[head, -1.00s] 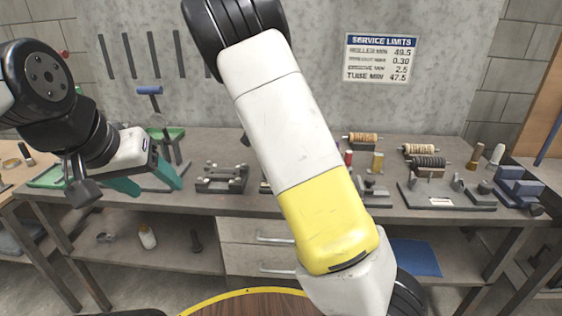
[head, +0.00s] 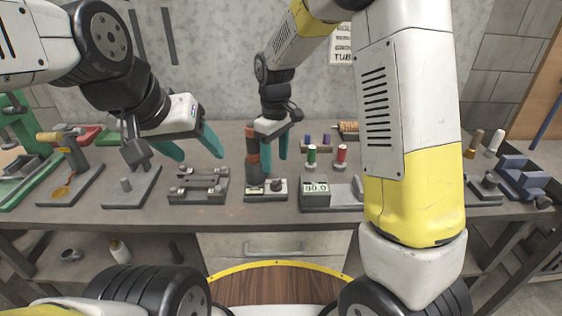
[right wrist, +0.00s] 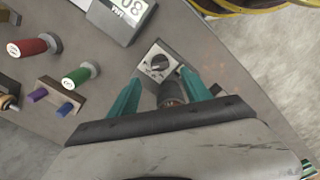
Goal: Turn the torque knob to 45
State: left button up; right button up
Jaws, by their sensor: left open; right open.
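The torque knob (head: 277,184) is a small dark knob on a pale dial plate at the front of a low block on the bench. In the right wrist view the knob (right wrist: 159,62) sits just past the fingertips; its setting is too small to read. An upright orange and black cylinder (head: 252,150) stands on the same block behind it. My right gripper (head: 273,155) is open above the block, pointing down. In its wrist view a dark cylinder shows between its teal fingers, contact unclear. My left gripper (head: 190,147) is open and empty above a fixture with bars (head: 197,184).
A display box (head: 315,188) reading 80.0 stands right of the knob block. Green (head: 311,154) and red (head: 341,155) spools stand behind it. My right arm hides part of the right bench.

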aim_at(276, 181)
notch_tip(276, 181, down, 7)
jog(key=shift+f, duration=0.1)
dwell(0.3)
jog(key=c, duration=1.2)
grip_shut()
